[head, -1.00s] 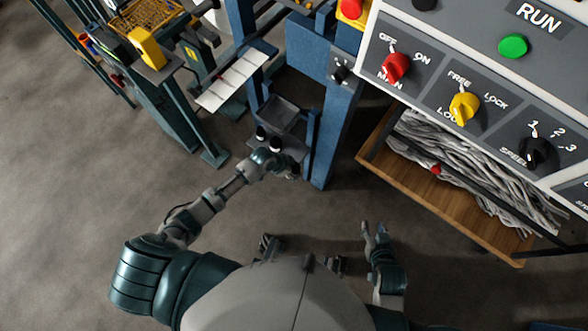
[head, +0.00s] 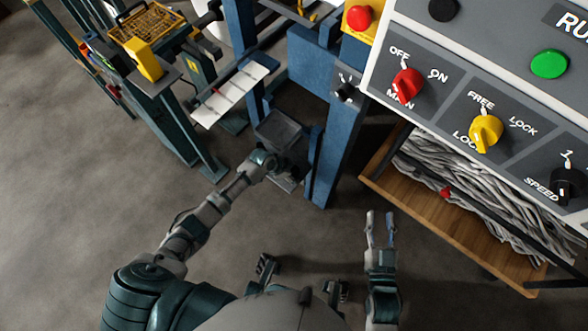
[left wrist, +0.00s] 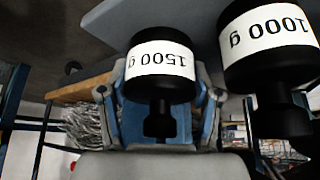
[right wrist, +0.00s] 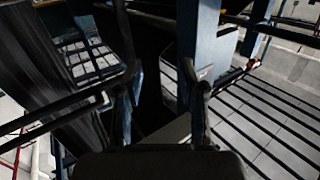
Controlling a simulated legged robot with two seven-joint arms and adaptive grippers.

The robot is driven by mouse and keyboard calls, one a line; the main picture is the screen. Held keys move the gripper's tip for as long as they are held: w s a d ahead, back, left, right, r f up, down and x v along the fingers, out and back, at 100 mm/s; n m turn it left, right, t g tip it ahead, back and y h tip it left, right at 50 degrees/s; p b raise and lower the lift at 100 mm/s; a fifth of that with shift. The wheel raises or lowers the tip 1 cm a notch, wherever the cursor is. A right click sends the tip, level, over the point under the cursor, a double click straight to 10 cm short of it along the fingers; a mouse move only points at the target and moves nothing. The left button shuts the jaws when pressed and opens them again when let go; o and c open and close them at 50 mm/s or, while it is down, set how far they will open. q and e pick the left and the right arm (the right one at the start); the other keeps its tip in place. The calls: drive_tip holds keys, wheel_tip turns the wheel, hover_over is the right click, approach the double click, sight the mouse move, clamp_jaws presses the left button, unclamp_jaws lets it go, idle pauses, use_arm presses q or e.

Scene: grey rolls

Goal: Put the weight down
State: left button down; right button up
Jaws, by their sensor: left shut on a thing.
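A black weight with a white 1500 g label (left wrist: 160,62) shows upside down in the left wrist view, its narrow neck between the fingers of my left gripper (left wrist: 160,98). My left gripper (head: 266,160) is shut on it, at the front of the grey tray (head: 279,131) on the blue stand. A second black weight, labelled 1000 g (left wrist: 270,45), is close beside it. Both weights are mostly hidden in the head view, and I cannot tell whether the held one touches a surface. My right gripper (head: 380,214) is open and empty; its spread fingers also show in the right wrist view (right wrist: 160,98).
The blue post (head: 333,150) rises just right of the tray. A control panel (head: 480,100) and a wooden shelf (head: 450,225) with grey strands (head: 465,180) stand at right. The left floor is clear.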

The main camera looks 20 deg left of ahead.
use_arm(q)
drive_tip(key=shift+w+r, duration=0.15)
drive_tip(key=shift+r, duration=0.1)
drive_tip(key=shift+f, duration=0.1)
drive_tip(key=shift+c, duration=1.2)
unclamp_jaws()
drive_tip(key=shift+f, duration=0.1)
